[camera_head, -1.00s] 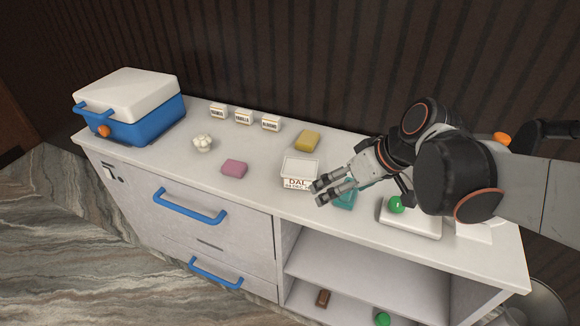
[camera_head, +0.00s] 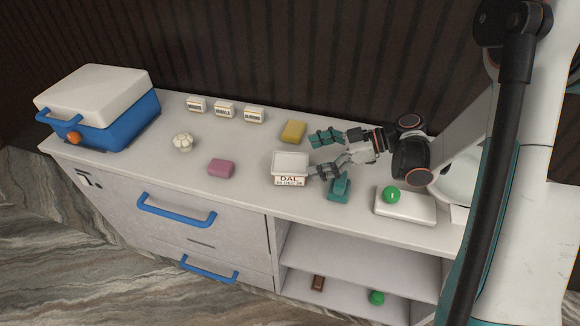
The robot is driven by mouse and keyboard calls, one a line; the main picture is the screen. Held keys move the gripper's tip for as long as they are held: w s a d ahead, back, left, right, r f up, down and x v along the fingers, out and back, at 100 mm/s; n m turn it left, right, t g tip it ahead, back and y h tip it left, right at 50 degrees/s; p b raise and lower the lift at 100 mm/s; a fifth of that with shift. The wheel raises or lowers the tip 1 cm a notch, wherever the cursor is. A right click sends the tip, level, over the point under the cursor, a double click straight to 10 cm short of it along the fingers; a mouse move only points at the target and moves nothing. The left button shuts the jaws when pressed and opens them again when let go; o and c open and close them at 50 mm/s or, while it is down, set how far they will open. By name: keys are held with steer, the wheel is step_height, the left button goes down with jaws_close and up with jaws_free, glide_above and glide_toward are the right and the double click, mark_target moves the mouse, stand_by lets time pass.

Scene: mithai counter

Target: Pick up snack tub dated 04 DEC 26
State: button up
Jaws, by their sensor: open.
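A white snack tub (camera_head: 290,163) stands on the counter, with a front label reading "DAL" over a small date line. The date seems to end in "DEC 26"; its day is too small to read surely. My gripper (camera_head: 321,155) is open and empty, just right of the tub. Its fingers are spread and point left. One fingertip is behind and right of the tub; the other is close to its right side, and I cannot tell whether it touches.
A teal object (camera_head: 339,190) sits just below the gripper, and a yellow block (camera_head: 293,131) behind the tub. A pink block (camera_head: 221,169) lies left. A white slab (camera_head: 408,209) bearing a green ball (camera_head: 391,194) is right. Small boxes (camera_head: 224,109) and a blue cooler (camera_head: 120,120) stand farther left.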

mark_target(283, 163)
steer(key=shift+b+x, duration=0.45)
steer(key=shift+x, duration=0.75)
steer(key=x, duration=0.1)
steer(key=b+x, duration=0.1)
steer(key=x, duration=0.1)
steer(key=b+x, duration=0.1)
steer(key=x, duration=0.1)
steer(key=shift+w+f, duration=0.2)
steer(key=shift+w, duration=0.2)
steer(key=c, duration=1.2)
